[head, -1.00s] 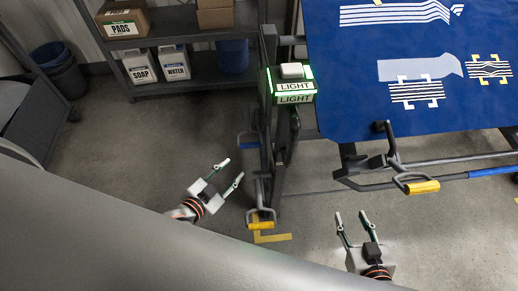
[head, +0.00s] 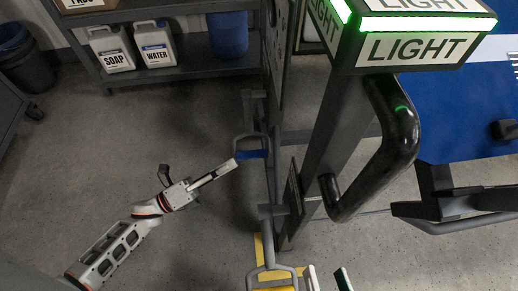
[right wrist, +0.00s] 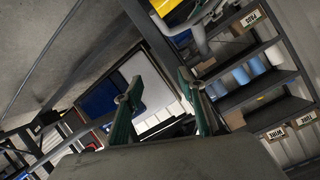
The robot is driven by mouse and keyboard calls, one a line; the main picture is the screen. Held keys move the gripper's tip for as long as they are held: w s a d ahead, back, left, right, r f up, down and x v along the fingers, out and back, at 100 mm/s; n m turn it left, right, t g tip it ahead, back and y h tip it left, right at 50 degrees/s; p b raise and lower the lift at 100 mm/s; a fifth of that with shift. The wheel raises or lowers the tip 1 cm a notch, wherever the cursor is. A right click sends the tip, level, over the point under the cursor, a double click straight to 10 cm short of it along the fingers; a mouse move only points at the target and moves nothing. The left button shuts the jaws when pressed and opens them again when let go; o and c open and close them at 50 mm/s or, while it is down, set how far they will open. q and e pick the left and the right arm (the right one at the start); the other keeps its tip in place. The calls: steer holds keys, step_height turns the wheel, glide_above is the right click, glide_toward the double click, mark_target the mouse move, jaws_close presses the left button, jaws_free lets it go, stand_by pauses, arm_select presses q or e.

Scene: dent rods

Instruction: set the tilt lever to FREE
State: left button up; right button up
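A black knob-ended lever (head: 505,130) shows in the head view at the right edge, by the blue panel (head: 450,110). Its markings cannot be read, and I cannot tell whether it is the tilt lever.
A post with a LIGHT box (head: 418,47), glowing green, and a thick black curved bar (head: 390,150) stand close at centre right. A shelf (head: 185,84) with SOAP and WATER jugs is behind.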

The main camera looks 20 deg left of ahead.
mark_target(252, 155)
arm_select(q)
steer(key=shift+m+g+h, duration=0.4)
steer(key=shift+m, duration=0.3)
steer(key=x, duration=0.7)
steer(key=shift+w+d+f, duration=0.15)
steer(key=shift+d+f, duration=0.05)
steer(key=shift+d, duration=0.2)
jaws_close()
